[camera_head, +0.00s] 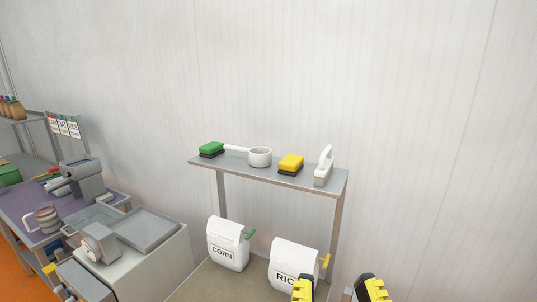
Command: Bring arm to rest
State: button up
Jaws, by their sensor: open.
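My gripper (338,291) shows at the bottom edge of the head view, to the right of centre. Its two yellow and black fingers stand apart with nothing between them. The left finger overlaps the lower right part of the white bag marked RIC (292,262), the rest of the word being hidden. I cannot tell whether the finger touches the bag. The rest of my arm is out of view.
A shelf (226,164) holds a green sponge (211,149), a white scoop (260,157), a yellow sponge (291,164) and a white-handled brush (324,165). A CORN bag (228,244) stands below. Machines and a grey tray (148,230) stand left. The right wall is clear.

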notch_tip(320, 180, up, 24)
jog(key=p, duration=2)
jog(key=shift+r+p, duration=0.15)
jog(key=shift+p, duration=0.25)
